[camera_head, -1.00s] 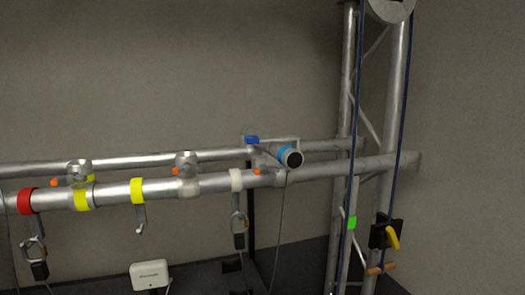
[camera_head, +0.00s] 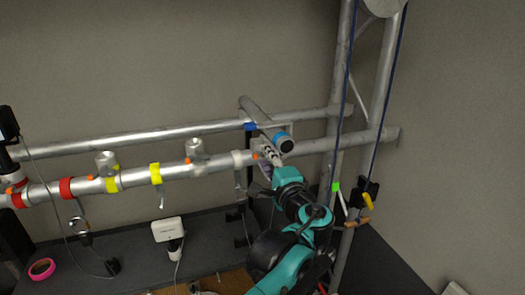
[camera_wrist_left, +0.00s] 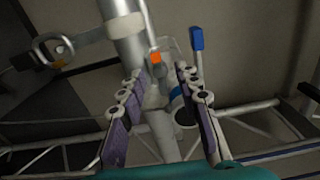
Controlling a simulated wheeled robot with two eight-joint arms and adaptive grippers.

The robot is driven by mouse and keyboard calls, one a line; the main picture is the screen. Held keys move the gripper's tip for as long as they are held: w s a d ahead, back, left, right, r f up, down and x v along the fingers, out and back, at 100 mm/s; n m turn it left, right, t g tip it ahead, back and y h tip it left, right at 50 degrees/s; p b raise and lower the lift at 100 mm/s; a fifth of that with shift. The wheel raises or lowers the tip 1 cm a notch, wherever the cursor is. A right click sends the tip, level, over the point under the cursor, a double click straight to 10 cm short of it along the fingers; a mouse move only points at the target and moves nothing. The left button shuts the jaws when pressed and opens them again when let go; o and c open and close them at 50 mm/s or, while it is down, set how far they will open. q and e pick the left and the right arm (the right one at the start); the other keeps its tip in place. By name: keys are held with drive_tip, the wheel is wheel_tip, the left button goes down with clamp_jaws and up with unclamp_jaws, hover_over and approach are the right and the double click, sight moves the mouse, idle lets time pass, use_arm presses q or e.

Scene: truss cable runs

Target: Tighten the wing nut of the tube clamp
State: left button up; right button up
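A short grey cross tube (camera_head: 257,114) with a blue band and dark end sits at the right part of the truss's two long tubes. A blue tab (camera_head: 250,127) is beside it and shows in the left wrist view (camera_wrist_left: 196,40). A small orange piece (camera_head: 255,155) on the front tube also shows in the left wrist view (camera_wrist_left: 155,57). I cannot tell which piece is the wing nut. My left gripper (camera_head: 266,158) is close to the front tube below the cross tube. Its fingers (camera_wrist_left: 160,88) are apart, with the tube behind the gap. My right gripper is out of view.
The front tube (camera_head: 215,166) carries red and yellow bands and hanging clamps. An upright truss (camera_head: 336,110) with dark blue ropes stands at right. A white box (camera_head: 167,230) and a pink tape roll (camera_head: 41,269) are below on a dark surface.

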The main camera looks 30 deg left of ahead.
use_arm(q)
drive_tip(key=shift+x, duration=1.45)
clamp_jaws()
